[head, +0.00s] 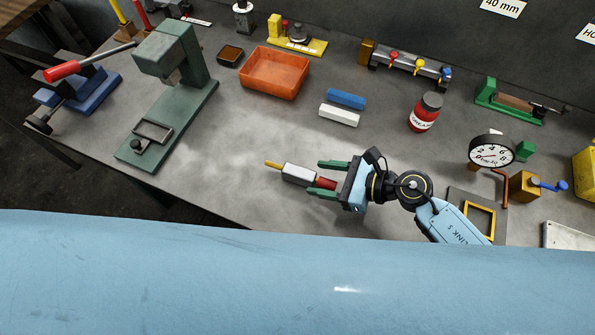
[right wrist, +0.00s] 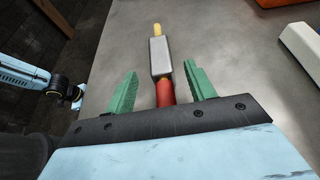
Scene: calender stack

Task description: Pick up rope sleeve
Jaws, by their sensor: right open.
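A silver block with a thin yellow end and a red end, which looks like the rope sleeve (head: 299,174), lies near the table's front edge. It also shows in the right wrist view (right wrist: 160,57), running straight out from my gripper. My right gripper (head: 320,179) has green fingers and is open. Its fingers stand either side of the red end, with gaps on both sides in the right wrist view. The silver part and yellow tip lie beyond the fingertips. My left gripper (right wrist: 76,93) shows only small at the left of the right wrist view; its jaws are unclear.
An orange tray (head: 274,90), blue bar (head: 346,98) and white bar (head: 338,118) lie farther back. A green press (head: 165,125) stands left. A red jar (head: 424,118) and dial gauge (head: 491,153) stand right. The grey table (head: 220,160) is clear left of the sleeve.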

